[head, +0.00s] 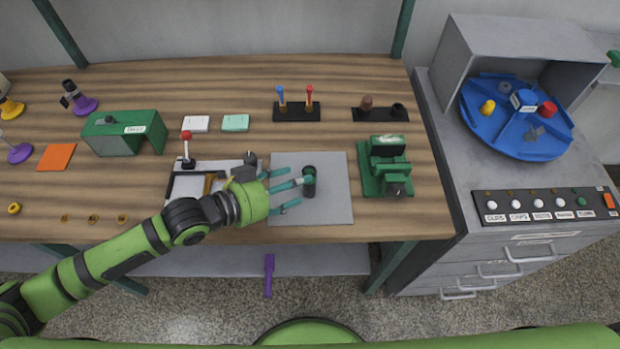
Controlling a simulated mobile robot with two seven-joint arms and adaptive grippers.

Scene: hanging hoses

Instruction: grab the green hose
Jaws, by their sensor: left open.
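I see no green hose in the head view. My left gripper (297,190) reaches in from the left over the grey mat (330,208) on the bench. Its teal fingers are open and point right, toward a dark upright cylinder (309,186) on the mat. The upper fingertip overlaps the cylinder in the picture; I cannot tell whether they touch. My right gripper is not in view.
A green vise-like block (384,170) stands right of the mat. A red-knobbed lever (188,150) is near my left arm. A grey cabinet with a blue carousel (515,118) stands right.

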